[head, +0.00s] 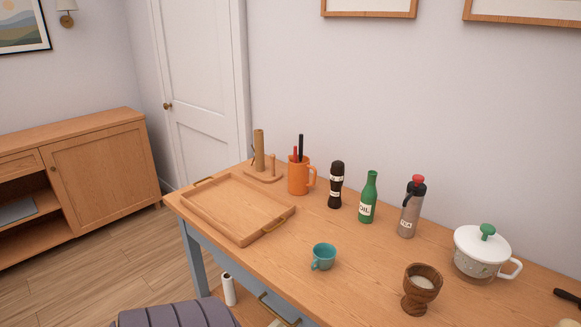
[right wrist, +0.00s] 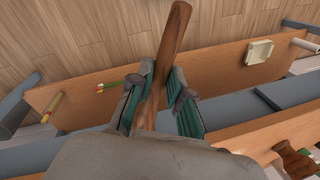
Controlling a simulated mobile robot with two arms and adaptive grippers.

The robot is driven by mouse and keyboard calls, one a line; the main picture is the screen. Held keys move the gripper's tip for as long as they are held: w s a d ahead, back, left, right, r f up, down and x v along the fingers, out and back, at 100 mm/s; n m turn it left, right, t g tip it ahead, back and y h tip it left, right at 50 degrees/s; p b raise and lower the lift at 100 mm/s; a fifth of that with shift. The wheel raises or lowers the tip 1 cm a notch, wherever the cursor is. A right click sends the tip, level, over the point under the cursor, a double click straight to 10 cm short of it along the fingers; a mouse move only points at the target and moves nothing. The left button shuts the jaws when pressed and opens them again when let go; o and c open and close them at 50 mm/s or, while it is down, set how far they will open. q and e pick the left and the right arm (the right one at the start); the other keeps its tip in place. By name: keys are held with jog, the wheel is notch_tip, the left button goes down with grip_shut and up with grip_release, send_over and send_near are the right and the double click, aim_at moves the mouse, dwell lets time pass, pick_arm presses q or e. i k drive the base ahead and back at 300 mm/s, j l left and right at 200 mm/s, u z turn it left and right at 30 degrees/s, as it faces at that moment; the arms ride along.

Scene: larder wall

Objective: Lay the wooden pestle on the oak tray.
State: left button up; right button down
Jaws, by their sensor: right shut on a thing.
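The wooden pestle (right wrist: 177,35) is a brown rod in the right wrist view. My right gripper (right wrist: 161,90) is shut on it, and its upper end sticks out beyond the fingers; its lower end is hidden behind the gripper. The oak tray (head: 215,229) lies at the left end of the table in the head view, flat and empty, with a metal handle at each end. My right gripper and the pestle are outside the head view. My left gripper is in neither view.
Behind the tray stand a wooden peg stand (head: 264,176) and orange mug (head: 299,177). Right of it are a teal cup (head: 324,254), dark mill (head: 336,184), green oil bottle (head: 368,198), grey bottle (head: 410,212), wooden mortar (head: 421,288) and white lidded pot (head: 478,262).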

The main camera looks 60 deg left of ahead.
aim_at(217, 207)
jog(key=k+j, duration=0.15)
jog(key=j, duration=0.5)
jog(key=k+j, duration=0.1)
jog(key=j, duration=0.55)
jog(key=k+j, duration=0.15)
jog(key=j, duration=0.5)
jog(key=k+j, duration=0.15)
jog(key=j, duration=0.5)
jog(key=k+j, duration=0.1)
jog(key=j, duration=0.55)
jog(key=k+j, duration=0.15)
jog(key=j, duration=0.5)
jog(key=k+j, duration=0.1)
jog(key=j, duration=0.55)
jog(key=k+j, duration=0.15)
jog(key=j, duration=0.5)
